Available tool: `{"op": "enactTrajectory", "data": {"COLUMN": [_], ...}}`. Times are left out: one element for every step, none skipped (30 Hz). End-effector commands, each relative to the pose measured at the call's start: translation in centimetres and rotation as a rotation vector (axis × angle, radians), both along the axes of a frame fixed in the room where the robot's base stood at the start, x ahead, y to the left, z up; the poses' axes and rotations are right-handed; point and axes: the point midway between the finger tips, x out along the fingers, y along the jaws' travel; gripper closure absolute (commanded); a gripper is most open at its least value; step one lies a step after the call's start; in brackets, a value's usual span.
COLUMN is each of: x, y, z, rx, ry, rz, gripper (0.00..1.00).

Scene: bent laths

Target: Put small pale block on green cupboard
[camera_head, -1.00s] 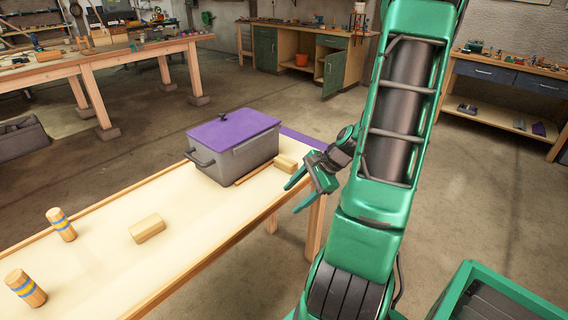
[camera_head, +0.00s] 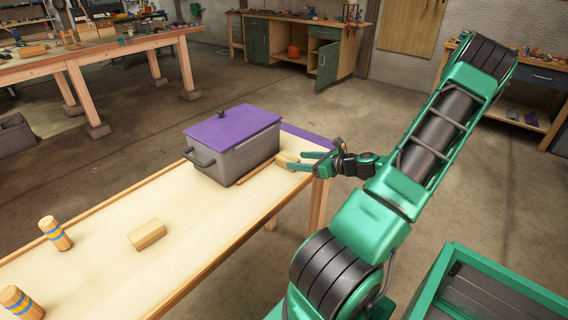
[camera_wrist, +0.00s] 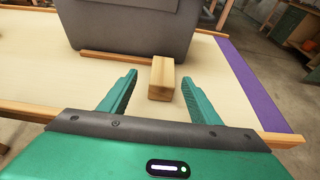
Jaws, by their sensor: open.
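The small pale block (camera_wrist: 162,80) lies on the near table beside the grey box, close to the table's right end. In the head view the block (camera_head: 287,158) is partly hidden by my gripper. My gripper (camera_head: 303,160) is open, its fingers pointing left at the block. In the wrist view my gripper (camera_wrist: 158,98) has its two green fingers on either side of the block's near end, with gaps on both sides. The green cupboard (camera_head: 327,62) stands at the back of the room with a door hanging open.
A grey box (camera_head: 240,150) with a purple lid (camera_head: 233,125) stands next to the block. A thin lath (camera_wrist: 115,58) lies before it. Another wooden block (camera_head: 147,234) and two striped cylinders (camera_head: 55,233) are further left. A purple strip (camera_wrist: 250,85) marks the table end.

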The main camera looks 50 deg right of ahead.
Motion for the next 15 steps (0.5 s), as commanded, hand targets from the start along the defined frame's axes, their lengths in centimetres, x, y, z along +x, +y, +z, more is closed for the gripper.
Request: {"op": "enactTrajectory", "data": {"x": [0.6, 0.9, 1.1, 1.3, 1.4, 1.6, 1.6, 1.7, 1.9, 2.1, 2.3, 2.6, 3.0, 3.4, 3.9], "y": [-0.1, -0.1, -0.1, -0.2, -0.2, -0.2, -0.3, -0.3, -0.3, -0.3, -0.3, -0.3, -0.2, -0.2, -0.2], "z": [-0.3, -0.4, -0.5, -0.6, -0.6, -0.7, -0.7, -0.7, -0.8, -0.8, -0.9, -1.0, -1.1, -1.2, -1.4], "rx": [-0.002, -0.002, -0.002, -0.002, -0.002, -0.002, -0.002, -0.002, -0.002, -0.002, -0.003, -0.003, -0.003, -0.003, -0.003], "ry": [0.000, 0.001, 0.001, 0.001, 0.001, 0.001, 0.001, 0.001, 0.001, 0.001, 0.001, 0.001, 0.001, 0.001, 0.000], "rz": [-0.002, -0.002, -0.002, -0.003, -0.005, -0.006, -0.007, -0.007, -0.007, -0.007, -0.005, -0.004, -0.004, -0.004, -0.004], "gripper": [0.43, 0.43, 0.43, 0.43, 0.43, 0.43, 0.43, 0.43, 0.43, 0.43, 0.43, 0.43, 0.43, 0.43, 0.43]}}
